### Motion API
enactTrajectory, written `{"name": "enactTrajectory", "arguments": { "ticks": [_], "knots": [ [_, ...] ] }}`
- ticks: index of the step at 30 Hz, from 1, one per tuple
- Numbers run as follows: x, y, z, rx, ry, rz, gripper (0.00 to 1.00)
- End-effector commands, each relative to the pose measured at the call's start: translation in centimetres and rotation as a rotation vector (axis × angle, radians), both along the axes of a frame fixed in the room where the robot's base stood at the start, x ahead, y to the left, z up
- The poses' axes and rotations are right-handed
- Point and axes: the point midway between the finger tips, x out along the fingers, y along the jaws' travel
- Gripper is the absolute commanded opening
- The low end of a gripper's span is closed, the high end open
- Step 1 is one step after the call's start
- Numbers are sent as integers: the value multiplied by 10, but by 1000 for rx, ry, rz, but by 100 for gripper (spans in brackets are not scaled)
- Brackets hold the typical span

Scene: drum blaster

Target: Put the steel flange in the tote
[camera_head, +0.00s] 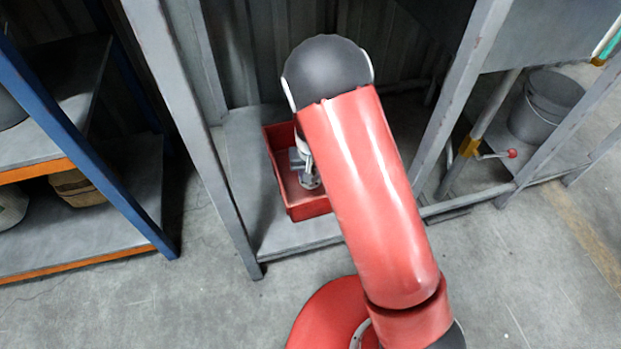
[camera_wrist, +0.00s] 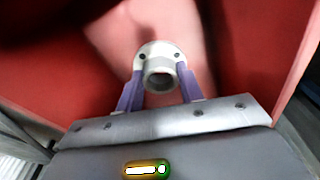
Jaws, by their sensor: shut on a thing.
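The steel flange (camera_wrist: 159,67) is a pale metal disc with bolt holes and a short hollow neck, seen in the wrist view. My gripper (camera_wrist: 159,88) is shut on it, with one finger on each side of the neck. In the head view the flange (camera_head: 310,180) shows small beside my arm. The tote (camera_head: 291,210) is a red open box on the low grey shelf. My gripper (camera_head: 306,168) and the flange are over the inside of the tote. The tote's red walls (camera_wrist: 45,60) surround the flange in the wrist view. I cannot tell whether the flange touches the tote's floor.
The grey frame's upright (camera_head: 195,150) stands left of the tote, and another upright (camera_head: 465,85) stands to the right. A grey bucket (camera_head: 546,105) sits on the low shelf at right. A blue and orange rack (camera_head: 75,130) stands at left. My red arm hides part of the tote.

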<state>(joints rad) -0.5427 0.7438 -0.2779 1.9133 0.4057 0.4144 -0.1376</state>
Motion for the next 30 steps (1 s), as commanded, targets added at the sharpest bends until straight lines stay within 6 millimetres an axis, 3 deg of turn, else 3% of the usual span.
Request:
{"name": "enactTrajectory", "arguments": {
  "ticks": [4,16,17,21,30],
  "knots": [
    [0,-1,-25,0,2,-2,3],
    [0,0,-31,0,-1,-1,3],
    [0,0,-30,0,0,-1,41],
    [0,0,-30,0,0,-1,59],
    [0,0,-27,0,0,-1,59]
  ]
}}
